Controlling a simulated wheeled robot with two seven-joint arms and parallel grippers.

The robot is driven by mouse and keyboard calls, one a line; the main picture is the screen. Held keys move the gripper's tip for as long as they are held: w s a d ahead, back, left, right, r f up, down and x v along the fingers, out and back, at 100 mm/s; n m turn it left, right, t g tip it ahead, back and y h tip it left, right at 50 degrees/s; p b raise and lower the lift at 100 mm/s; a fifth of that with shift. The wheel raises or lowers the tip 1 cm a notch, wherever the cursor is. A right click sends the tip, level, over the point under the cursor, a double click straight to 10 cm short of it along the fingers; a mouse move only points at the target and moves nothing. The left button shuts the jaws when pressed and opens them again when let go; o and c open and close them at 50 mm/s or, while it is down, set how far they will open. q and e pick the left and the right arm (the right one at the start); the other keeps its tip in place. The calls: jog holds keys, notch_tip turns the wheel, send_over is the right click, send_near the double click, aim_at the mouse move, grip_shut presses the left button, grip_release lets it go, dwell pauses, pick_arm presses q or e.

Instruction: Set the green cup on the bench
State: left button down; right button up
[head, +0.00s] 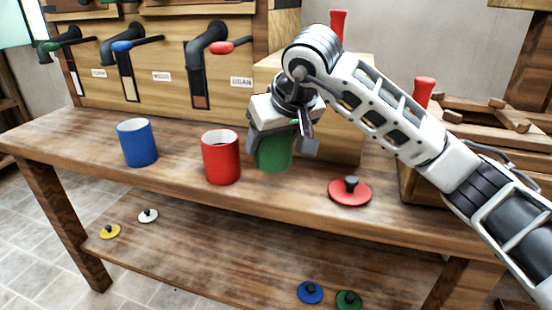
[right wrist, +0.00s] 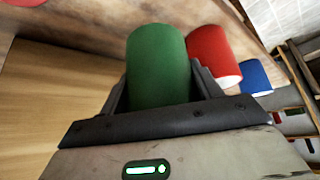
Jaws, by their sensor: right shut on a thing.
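The green cup (head: 273,154) is between the fingers of my right gripper (head: 281,147), which is shut on it from above. In the right wrist view the green cup (right wrist: 160,65) fills the space between the two dark fingers (right wrist: 161,92). The cup looks about upright, just right of the red cup, over the wooden bench (head: 300,198). I cannot tell whether its base touches the bench top. The gripper hides its upper part. My left gripper is not in view.
A red cup (head: 221,158) and a blue cup (head: 137,143) stand to the left on the bench. A red lid (head: 349,191) lies to the right. A wooden box (head: 345,130) is behind. Several lids lie on the lower shelf (head: 210,255).

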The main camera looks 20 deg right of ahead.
aim_at(276, 157)
jog(key=shift+w+d+f, duration=0.2)
jog(key=shift+f, duration=0.1)
notch_tip(276, 157, down, 3)
jog(key=shift+w+d+r+b, duration=0.15)
jog(key=shift+b, duration=0.25)
jog(key=shift+f, duration=0.45)
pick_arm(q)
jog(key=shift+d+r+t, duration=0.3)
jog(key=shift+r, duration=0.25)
pick_arm(e)
jog(key=shift+f, duration=0.15)
jog(key=o, duration=1.1)
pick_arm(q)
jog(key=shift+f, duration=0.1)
